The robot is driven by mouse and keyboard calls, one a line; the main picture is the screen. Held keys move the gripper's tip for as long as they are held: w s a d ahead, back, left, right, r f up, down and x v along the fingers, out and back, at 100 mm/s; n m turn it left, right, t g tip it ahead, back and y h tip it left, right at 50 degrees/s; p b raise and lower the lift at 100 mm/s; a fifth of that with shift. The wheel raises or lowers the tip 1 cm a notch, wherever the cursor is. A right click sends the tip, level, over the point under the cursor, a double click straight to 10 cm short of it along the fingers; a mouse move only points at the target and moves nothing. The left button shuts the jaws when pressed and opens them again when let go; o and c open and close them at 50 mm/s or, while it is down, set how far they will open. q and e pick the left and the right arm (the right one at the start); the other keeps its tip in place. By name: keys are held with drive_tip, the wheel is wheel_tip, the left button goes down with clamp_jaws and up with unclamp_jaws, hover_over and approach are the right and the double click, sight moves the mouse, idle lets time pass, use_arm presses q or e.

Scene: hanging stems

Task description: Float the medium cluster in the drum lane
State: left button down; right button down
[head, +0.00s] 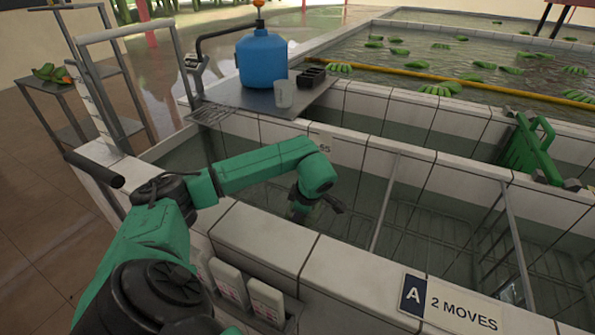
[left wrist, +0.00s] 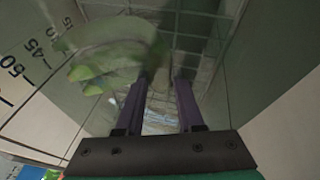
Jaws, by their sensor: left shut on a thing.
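My left gripper (head: 303,212) reaches down into the front tiled tank, its fingertips hard to make out in the head view. In the left wrist view its two purple fingers (left wrist: 160,90) are spaced apart, shut on a green banana cluster (left wrist: 112,48). The cluster lies mostly to the left of the fingers and looks pale and blurred. Its size cannot be told, and the head view does not show it. My right gripper is in neither view.
The front tank has tiled rims (head: 285,250), wire racks and metal dividers. A sign reads "A 2 MOVES" (head: 455,305). A blue drum (head: 262,58) and a cup (head: 284,93) stand on a shelf behind. Several green clusters float beyond a yellow boom (head: 395,72).

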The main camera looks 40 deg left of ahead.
use_arm(q)
drive_tip(key=shift+c, duration=2.2)
unclamp_jaws()
drive_tip(key=shift+f, duration=0.1)
drive_tip(key=a+r+p+v, duration=0.1)
drive_tip(key=a+p+v, duration=0.2)
drive_tip(key=p+v, duration=0.6)
drive_tip(key=w+a+r+p+v, duration=0.1)
drive_tip(key=a+p+v, duration=0.2)
drive_tip(key=p+v, duration=0.6)
drive_tip(key=v, duration=1.3)
drive_tip(key=shift+w+r+p, duration=0.25)
drive_tip(key=shift+w+p, duration=0.1)
drive_tip(key=shift+a, duration=0.15)
